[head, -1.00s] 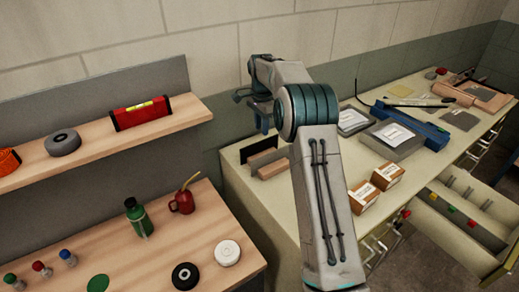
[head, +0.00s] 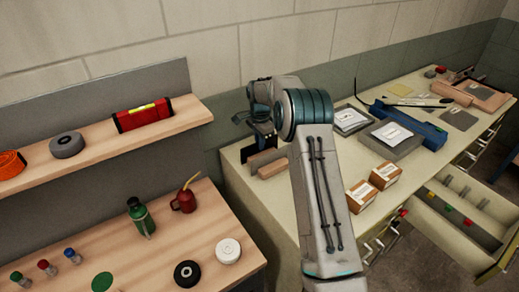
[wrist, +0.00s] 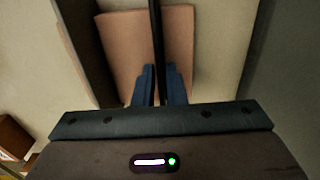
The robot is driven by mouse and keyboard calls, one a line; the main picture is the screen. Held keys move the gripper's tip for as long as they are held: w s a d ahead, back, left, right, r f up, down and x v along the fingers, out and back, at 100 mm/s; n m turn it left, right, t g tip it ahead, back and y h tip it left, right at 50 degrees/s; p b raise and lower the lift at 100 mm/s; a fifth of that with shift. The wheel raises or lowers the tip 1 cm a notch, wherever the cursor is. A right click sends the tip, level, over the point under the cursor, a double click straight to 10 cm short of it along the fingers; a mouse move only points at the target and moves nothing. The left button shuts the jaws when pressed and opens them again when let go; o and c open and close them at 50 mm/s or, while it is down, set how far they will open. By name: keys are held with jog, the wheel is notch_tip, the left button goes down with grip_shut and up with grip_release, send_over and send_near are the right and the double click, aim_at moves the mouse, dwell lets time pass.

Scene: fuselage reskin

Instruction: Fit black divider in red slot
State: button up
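The black divider (head: 247,153) stands on edge by the tan blocks on the counter's near left end, largely hidden by my gripper in the head view. In the wrist view the black divider (wrist: 156,45) is a thin dark upright strip between my blue fingers. My gripper (wrist: 160,88) has one finger close against each side of the strip and looks shut on it; the contact itself is hard to see.
Two small boxes (head: 384,175), a grey tray (head: 393,146) and a blue tool (head: 412,123) lie further right on the counter. A wooden bench (head: 135,245) with bottles and a shelf (head: 100,144) stand at left.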

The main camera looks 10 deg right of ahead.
grip_shut()
jog(key=shift+r, duration=0.5)
jog(key=r, duration=0.1)
jog(key=r+b, duration=0.1)
jog(key=r, duration=0.1)
jog(key=shift+w+d+r, duration=0.2)
jog(key=shift+d, duration=0.15)
jog(key=w+d+r+p, duration=0.2)
jog(key=w+d+r, duration=0.3)
jog(key=d, duration=0.4)
jog(key=shift+d+r, duration=0.3)
jog(key=shift+r, duration=0.5)
